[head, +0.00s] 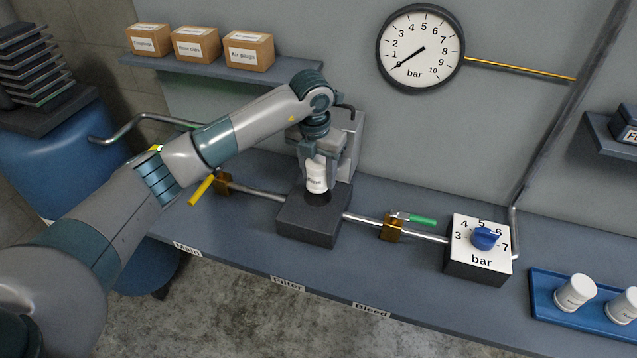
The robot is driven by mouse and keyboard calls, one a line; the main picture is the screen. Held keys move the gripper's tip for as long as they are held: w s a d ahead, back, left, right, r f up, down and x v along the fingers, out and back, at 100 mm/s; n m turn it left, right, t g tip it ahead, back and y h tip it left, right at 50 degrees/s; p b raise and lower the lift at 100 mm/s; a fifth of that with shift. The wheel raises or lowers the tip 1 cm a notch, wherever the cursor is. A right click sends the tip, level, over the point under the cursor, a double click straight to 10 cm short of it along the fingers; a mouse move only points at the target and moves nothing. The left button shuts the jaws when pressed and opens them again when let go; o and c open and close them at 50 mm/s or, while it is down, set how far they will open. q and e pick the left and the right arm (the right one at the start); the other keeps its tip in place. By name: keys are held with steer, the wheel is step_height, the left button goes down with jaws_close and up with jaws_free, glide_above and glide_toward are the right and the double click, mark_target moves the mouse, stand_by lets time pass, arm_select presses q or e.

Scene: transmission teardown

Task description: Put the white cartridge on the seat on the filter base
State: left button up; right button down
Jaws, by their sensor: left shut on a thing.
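My left gripper (318,158), at the end of the arm from the left, points down and is shut on a white cartridge (316,181) with dark print on its side. The cartridge is upright, directly over the dark filter base (308,225), with its lower end at the top of the base. I cannot tell whether it rests on the seat, as the cartridge covers the seat. My right gripper is not in view.
A pipe joins the base to a yellow-handled valve (201,190), a green-handled valve (413,219) and a regulator box with a blue knob (486,238). A blue tray (551,307) at right holds white cartridges. A gauge (420,48) reads about 0.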

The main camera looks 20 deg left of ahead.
mark_target(318, 184)
arm_select(q)
steer(key=shift+f+p, duration=0.8)
steer(key=shift+f, duration=1)
steer(key=shift+f, duration=0.2)
steer(key=o, duration=1.1)
steer(key=shift+r, duration=0.1)
